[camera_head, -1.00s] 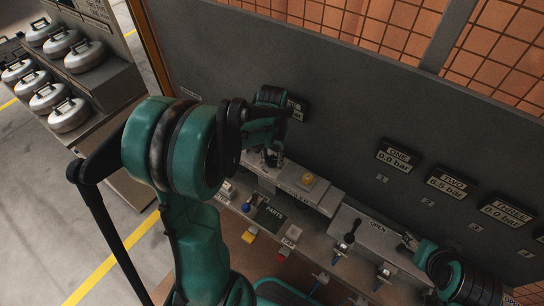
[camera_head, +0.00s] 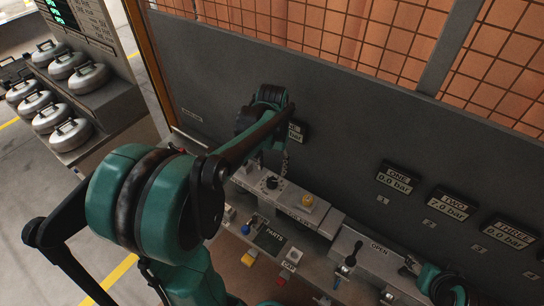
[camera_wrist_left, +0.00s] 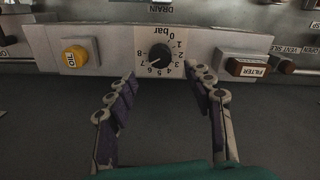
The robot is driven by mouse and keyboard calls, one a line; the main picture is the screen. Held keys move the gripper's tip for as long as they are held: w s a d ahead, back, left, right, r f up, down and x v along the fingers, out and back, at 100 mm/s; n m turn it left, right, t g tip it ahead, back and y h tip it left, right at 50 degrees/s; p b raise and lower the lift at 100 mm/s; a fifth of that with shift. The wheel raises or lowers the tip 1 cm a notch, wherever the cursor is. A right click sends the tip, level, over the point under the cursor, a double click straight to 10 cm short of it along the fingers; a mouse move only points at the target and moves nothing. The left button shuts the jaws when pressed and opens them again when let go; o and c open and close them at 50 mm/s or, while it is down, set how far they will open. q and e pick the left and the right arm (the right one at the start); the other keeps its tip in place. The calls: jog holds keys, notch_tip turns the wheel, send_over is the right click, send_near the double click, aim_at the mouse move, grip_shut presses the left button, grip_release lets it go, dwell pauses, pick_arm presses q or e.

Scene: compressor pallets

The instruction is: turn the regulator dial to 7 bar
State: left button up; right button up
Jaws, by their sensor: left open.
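The regulator dial (camera_wrist_left: 160,54) is a round black knob on a pale panel, ringed by bar numbers that appear upside down. Its white pointer points lower left, near 7 and 6; the exact mark is hard to read. The dial also shows in the head view (camera_head: 271,184). My left gripper (camera_wrist_left: 162,76) is open, its two fingers apart, empty and clear of the dial. In the head view, its arm partly hides it above the panel. Display TWO (camera_head: 448,205) reads 7.0 bar. My right gripper (camera_head: 410,264) shows small at the lower right, its jaws unclear.
A yellow OIL button (camera_wrist_left: 74,56) sits left of the dial and a brown FILTER block (camera_wrist_left: 248,66) right of it in the wrist view. Display ONE (camera_head: 394,178) and display THREE (camera_head: 510,234) read 0.0 bar. A black-knobbed lever (camera_head: 350,259) stands by the OPEN label.

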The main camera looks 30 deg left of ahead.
pick_arm(q)
notch_tip(320, 180, up, 5)
jog(key=shift+f, duration=0.1)
dwell(0.6)
jog(key=s+d+f+m+t+b, duration=0.2)
jog(key=s+d+t, duration=0.5)
jog(key=s+d, duration=0.4)
notch_tip(320, 180, down, 2)
jog(key=shift+f+b, duration=0.2)
jog(key=shift+b, duration=0.4)
